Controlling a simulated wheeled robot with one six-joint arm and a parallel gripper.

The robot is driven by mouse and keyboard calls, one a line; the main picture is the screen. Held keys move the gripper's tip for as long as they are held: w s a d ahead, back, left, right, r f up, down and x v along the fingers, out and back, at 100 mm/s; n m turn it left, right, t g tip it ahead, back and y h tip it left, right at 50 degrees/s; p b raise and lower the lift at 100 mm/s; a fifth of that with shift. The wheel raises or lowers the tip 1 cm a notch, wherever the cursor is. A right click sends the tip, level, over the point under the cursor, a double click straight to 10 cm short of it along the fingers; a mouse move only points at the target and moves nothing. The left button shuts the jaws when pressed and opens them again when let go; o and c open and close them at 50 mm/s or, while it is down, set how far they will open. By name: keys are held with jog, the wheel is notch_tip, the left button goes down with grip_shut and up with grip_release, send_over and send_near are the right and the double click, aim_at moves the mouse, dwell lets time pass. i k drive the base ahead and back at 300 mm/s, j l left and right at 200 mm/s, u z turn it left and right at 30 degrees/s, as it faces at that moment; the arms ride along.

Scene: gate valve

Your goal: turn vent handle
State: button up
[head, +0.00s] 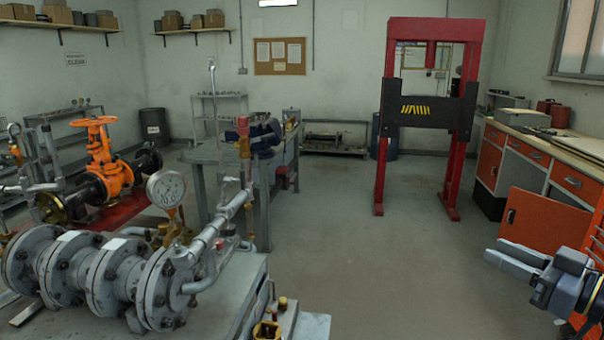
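A grey flanged pipe assembly (100,278) lies on a metal bench at the left front. A thin pipe (222,222) rises from it towards a small upright brass valve with a red part (243,127) on top, which may be the vent handle. I cannot tell for sure which part is the vent handle. A round pressure gauge (166,188) stands on the assembly. My gripper (492,254) is at the lower right, pointing left, well apart from the pipework and touching nothing. Its finger gap is not clear from this angle.
An orange gate valve (106,158) stands behind at the left. A grey workbench (262,190) is behind the pipework. A red press frame (382,130) stands at the back. Orange drawers (523,152) line the right wall. The middle floor (345,250) is clear.

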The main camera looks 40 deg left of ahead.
aim_at(242, 179)
jog(key=i+j+u, duration=0.2)
jog(key=u, duration=0.25)
jog(key=i+u, duration=0.75)
jog(key=u, duration=0.2)
jog(key=i, duration=0.25)
jog(key=j+u, duration=0.05)
